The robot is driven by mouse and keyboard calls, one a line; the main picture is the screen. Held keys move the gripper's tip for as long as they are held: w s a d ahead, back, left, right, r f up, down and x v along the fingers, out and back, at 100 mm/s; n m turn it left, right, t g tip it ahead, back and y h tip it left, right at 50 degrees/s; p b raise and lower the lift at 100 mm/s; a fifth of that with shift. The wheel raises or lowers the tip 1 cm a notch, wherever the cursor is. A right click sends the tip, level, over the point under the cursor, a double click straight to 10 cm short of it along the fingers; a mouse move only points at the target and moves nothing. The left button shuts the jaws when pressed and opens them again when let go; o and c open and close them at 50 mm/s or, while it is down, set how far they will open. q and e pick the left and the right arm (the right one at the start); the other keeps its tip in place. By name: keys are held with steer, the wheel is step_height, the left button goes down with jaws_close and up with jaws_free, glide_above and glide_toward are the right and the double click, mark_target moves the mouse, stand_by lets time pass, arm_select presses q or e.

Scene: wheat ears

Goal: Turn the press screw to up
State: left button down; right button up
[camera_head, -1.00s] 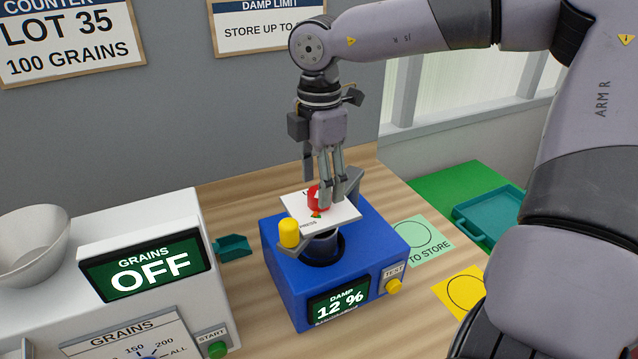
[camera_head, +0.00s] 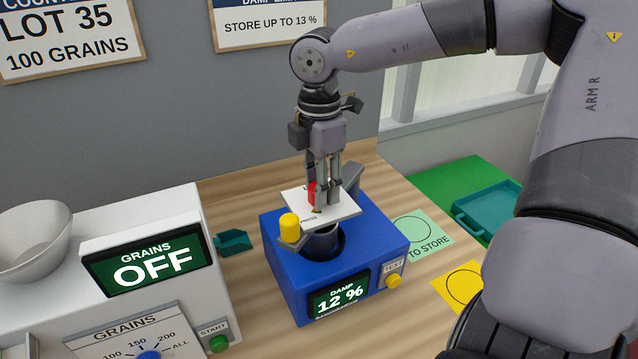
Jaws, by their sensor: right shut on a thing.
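The press screw stands on top of a blue damp meter (camera_head: 285,282). It has a white square plate (camera_head: 340,211), a grey crossbar and a yellow knob (camera_head: 289,226) at the bar's near-left end. My right gripper (camera_head: 323,203) points down from above and is shut on the red part (camera_head: 312,193) at the middle of the plate. Its fingers hide much of that part and most of the plate's lettering. The meter's screen (camera_head: 340,301) reads "DAMP 12 %". My left gripper does not show.
A white grain counter (camera_head: 140,240) reading "GRAINS OFF" stands at left, with a bowl (camera_head: 35,238) on it. A teal scoop (camera_head: 233,241) lies between the machines. Right of the meter are a green "TO STORE" card (camera_head: 421,236), a yellow card (camera_head: 462,288) and a teal tray (camera_head: 485,215).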

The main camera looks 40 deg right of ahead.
steer(key=c, duration=0.4)
